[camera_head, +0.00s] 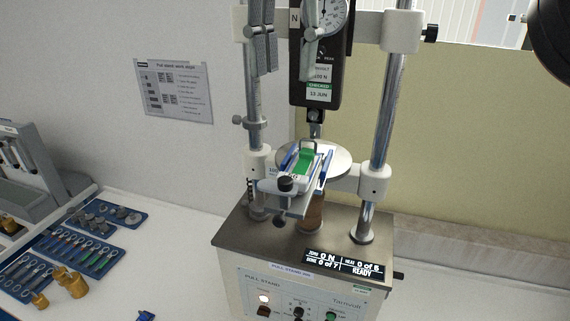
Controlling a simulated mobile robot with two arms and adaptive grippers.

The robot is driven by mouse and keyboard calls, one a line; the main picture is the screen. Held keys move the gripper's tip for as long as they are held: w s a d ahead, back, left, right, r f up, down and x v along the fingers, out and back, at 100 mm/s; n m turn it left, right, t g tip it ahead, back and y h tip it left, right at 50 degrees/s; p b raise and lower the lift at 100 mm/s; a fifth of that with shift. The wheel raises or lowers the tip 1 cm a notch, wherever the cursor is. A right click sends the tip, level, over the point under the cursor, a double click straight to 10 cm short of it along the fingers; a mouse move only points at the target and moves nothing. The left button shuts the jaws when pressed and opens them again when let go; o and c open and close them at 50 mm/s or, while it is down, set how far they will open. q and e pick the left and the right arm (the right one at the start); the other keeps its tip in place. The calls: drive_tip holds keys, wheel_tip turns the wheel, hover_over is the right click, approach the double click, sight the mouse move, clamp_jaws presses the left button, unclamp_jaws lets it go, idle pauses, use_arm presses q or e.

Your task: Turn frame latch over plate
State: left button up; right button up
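A pull stand (300,242) stands on the white bench. A small clamping frame (270,187) sits below its gauge, in front of a round metal plate (342,161). The frame has blue side bars (324,167), a black knob (286,184) and a green part (306,157) in its middle. I cannot tell which piece is the latch or how it is turned. My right gripper (285,74) hangs from the top edge, in front of the stand's upper part. Its two grey fingers are apart with nothing between them, well above the frame. My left gripper is not in view.
A force gauge (318,85) hangs between two steel posts (386,110). A display (344,263) on the stand's top reads READY. Blue tool trays (75,250) and brass weights (70,283) lie at left.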

drive_tip(key=s+f, duration=0.2)
drive_tip(key=b, duration=0.5)
hover_over(285, 179)
wheel_tip(285, 179, down, 6)
drive_tip(key=shift+w, duration=0.1)
wheel_tip(285, 179, down, 4)
drive_tip(key=shift+f, duration=2.1)
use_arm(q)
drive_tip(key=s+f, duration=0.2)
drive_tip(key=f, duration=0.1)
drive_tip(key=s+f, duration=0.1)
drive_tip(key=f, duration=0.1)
use_arm(e)
drive_tip(key=c, duration=0.4)
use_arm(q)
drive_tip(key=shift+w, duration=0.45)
use_arm(e)
clamp_jaws()
